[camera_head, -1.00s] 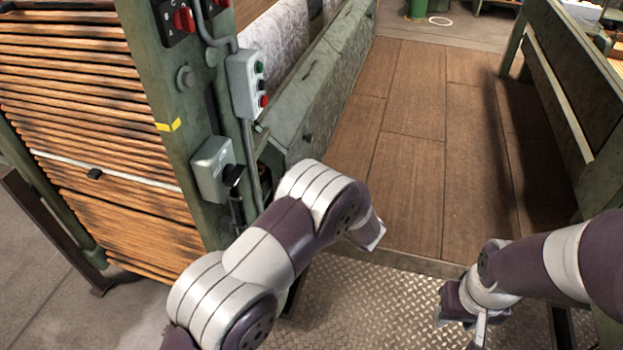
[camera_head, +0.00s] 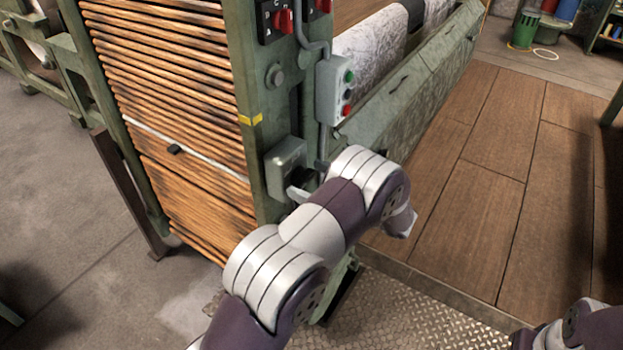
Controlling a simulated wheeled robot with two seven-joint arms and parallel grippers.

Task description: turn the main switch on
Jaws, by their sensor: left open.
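A grey switch box (camera_head: 286,168) is mounted low on the green post; I take it to be the main switch. Its black knob, seen earlier, is now mostly hidden. My left arm crosses in front of the post. My left gripper (camera_head: 303,184) is mostly hidden behind that arm; a pale finger shows just below the box's lower right corner. It is open, and I cannot tell whether it touches the knob. My right arm shows only at the bottom right edge; its gripper is out of view.
A control box (camera_head: 334,90) with green and red buttons and red rotary switches (camera_head: 284,20) sit higher on the post (camera_head: 240,70). A rack of wooden slats (camera_head: 175,90) stands left. Wooden floor (camera_head: 500,150) lies clear on the right.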

